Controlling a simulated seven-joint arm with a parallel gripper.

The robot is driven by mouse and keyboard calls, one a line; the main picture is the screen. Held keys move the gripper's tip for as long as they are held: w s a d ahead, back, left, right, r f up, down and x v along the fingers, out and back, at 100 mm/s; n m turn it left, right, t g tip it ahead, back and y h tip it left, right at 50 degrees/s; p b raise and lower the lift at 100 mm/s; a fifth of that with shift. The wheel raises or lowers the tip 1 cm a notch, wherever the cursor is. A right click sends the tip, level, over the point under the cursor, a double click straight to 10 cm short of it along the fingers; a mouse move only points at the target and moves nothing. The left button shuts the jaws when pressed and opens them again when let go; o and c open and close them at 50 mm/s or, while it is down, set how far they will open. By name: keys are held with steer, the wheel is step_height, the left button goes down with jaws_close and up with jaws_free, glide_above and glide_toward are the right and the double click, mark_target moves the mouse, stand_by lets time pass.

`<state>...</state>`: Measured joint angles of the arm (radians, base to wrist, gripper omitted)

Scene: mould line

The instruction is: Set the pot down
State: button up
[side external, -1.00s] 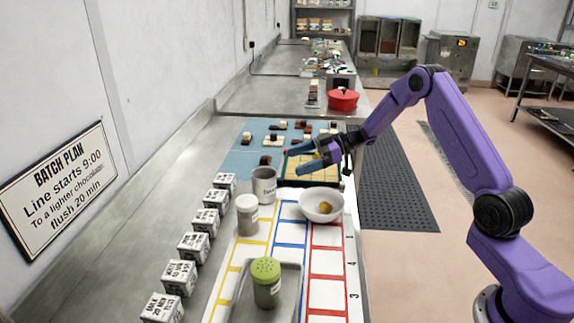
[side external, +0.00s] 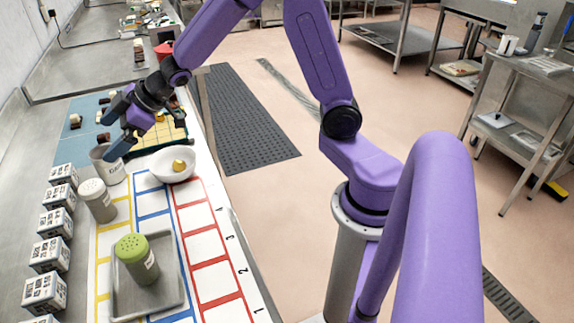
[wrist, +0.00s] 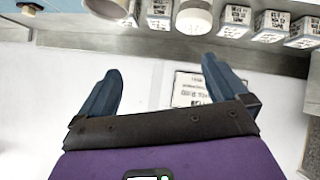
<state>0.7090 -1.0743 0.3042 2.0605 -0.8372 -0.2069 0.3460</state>
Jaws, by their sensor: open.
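A grey-white pot-like cup (side external: 107,166) with dark lettering stands upright at the back left of the white mat; it also shows at the top of the wrist view (wrist: 108,7). My gripper (side external: 112,128) is open, its blue fingers pointing left. The lower finger overlaps the cup's rim in the side view; I cannot tell whether they touch. In the wrist view the space between the fingers (wrist: 160,92) is empty. A red pot (side external: 163,50) stands farther back on the counter, partly hidden by my arm.
The mat (side external: 208,262) has coloured lanes. On or beside it are a white bowl (side external: 160,168) with a yellow piece, a pale shaker (side external: 98,203), a green-lidded shaker (side external: 137,262) on a grey tray (side external: 172,290), and several labelled cubes (side external: 53,222) at left. A yellow board (side external: 165,133) lies behind.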

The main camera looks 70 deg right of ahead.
steer(key=s+d+f+g+h, duration=0.1)
steer(key=s+d+g, duration=0.1)
steer(key=s, duration=1)
steer(key=s+d+n+g+h, duration=0.1)
steer(key=s+g, duration=0.3)
steer(key=s, duration=0.8)
steer(key=s+d+f+n+g+h, duration=0.1)
steer(key=s+d+g+h, duration=0.1)
steer(key=s, duration=1.1)
steer(key=shift+d+f+g+h, duration=0.3)
steer(key=shift+d+g+h, duration=0.1)
steer(key=shift+h, duration=0.2)
